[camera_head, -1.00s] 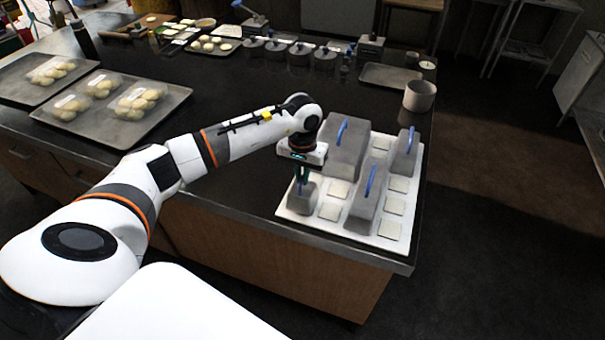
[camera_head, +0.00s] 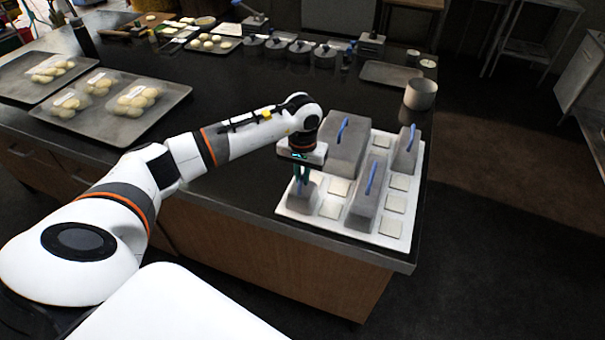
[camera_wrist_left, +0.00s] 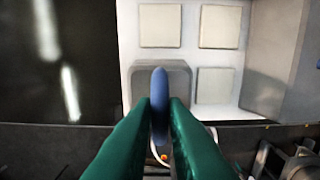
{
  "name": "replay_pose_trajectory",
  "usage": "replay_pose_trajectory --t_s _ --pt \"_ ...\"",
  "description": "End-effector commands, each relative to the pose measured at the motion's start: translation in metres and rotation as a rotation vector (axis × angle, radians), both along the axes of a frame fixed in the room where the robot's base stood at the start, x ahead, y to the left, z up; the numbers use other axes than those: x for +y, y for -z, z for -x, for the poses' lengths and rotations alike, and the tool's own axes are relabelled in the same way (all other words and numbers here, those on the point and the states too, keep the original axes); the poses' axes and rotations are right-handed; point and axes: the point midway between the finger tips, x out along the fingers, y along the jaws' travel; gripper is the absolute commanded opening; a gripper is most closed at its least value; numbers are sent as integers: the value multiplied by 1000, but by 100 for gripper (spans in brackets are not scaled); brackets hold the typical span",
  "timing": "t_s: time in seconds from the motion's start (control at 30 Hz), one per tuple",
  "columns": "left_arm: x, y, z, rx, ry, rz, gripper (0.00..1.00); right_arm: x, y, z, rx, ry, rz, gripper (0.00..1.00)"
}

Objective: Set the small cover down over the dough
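The small cover (camera_head: 301,204) is a grey block with a blue handle. It is at the front left corner of the white board (camera_head: 353,226); I cannot tell whether it rests on the board or hangs just above it. My left gripper (camera_head: 301,182) is right over it. In the left wrist view its green fingers (camera_wrist_left: 160,103) close on both sides of the blue handle (camera_wrist_left: 158,84), with the grey top of the cover (camera_wrist_left: 178,75) below. Dough balls (camera_head: 137,98) lie in clear packs on a tray (camera_head: 110,122) at the left. My right gripper is out of view.
Larger grey covers with blue handles (camera_head: 345,155) (camera_head: 368,202) (camera_head: 406,158) stand on the board among pale square pads (camera_head: 330,209). The dark counter (camera_head: 250,100) is clear between the trays and the board.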

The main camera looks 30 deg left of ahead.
Motion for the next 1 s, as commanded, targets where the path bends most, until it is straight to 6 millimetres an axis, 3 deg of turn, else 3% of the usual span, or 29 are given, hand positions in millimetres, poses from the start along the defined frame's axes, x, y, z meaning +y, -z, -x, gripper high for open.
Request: replay_pose_trajectory --t_s 0.03,0.13,0.53,1.0 --pt "0 -1 0 -1 0 0 22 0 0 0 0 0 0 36" --pt "0 -1 0 -1 0 0 36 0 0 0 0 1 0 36" --pt "1 -10 -1 -3 -1 0 36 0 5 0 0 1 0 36" --pt "0 -100 -1 -6 0 0 36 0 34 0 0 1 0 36"
